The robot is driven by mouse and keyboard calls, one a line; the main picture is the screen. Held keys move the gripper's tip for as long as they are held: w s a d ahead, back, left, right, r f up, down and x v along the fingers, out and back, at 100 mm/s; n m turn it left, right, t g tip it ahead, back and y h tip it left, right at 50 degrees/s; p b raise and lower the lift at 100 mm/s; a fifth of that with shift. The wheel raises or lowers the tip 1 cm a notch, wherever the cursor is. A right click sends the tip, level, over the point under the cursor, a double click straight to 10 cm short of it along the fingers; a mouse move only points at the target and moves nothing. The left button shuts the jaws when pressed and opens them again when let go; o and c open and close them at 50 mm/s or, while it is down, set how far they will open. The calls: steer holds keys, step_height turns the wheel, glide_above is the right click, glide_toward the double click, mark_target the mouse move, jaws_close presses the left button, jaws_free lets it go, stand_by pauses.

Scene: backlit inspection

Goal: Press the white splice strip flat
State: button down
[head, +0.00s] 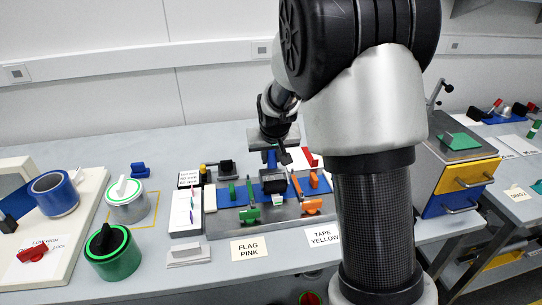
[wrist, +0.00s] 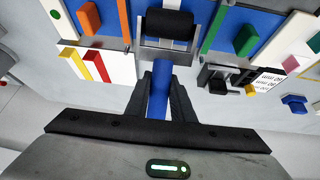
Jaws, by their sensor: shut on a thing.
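My gripper (wrist: 159,85) is shut on the blue handle (wrist: 158,104) of a hand roller. The roller's black cylinder (wrist: 170,24) sits in a grey metal frame (wrist: 166,54), over or on a blue surface (wrist: 212,12); contact cannot be told. In the head view my gripper (head: 272,150) is above the grey fixture plate (head: 230,224), with the blue handle (head: 271,160) below it and the black roller (head: 273,183) over the blue bed. A small white patch (head: 278,199) just in front of the roller may be the splice strip; my roller may hide the rest.
Green (head: 250,213) and orange (head: 312,206) clamps stand beside the roller. Cards reading FLAG PINK (head: 249,251) and TAPE YELLOW (head: 322,237) lie in front.

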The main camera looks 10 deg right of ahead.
steer(key=shift+s, duration=0.35)
steer(key=shift+s, duration=0.25)
steer(key=shift+s+b, duration=0.2)
steer(key=shift+b, duration=0.15)
steer(key=shift+s, duration=0.45)
stand_by(0.3)
steer(key=shift+w+r+p, duration=0.35)
steer(key=shift+r+p, duration=0.55)
steer(key=shift+r, duration=0.45)
steer(key=shift+w+r+p, duration=0.35)
steer(key=shift+r+p, duration=0.6)
steer(key=shift+r, duration=0.4)
steer(key=shift+w+r+p, duration=0.35)
steer(key=shift+r+p, duration=0.55)
steer(key=shift+r, duration=0.45)
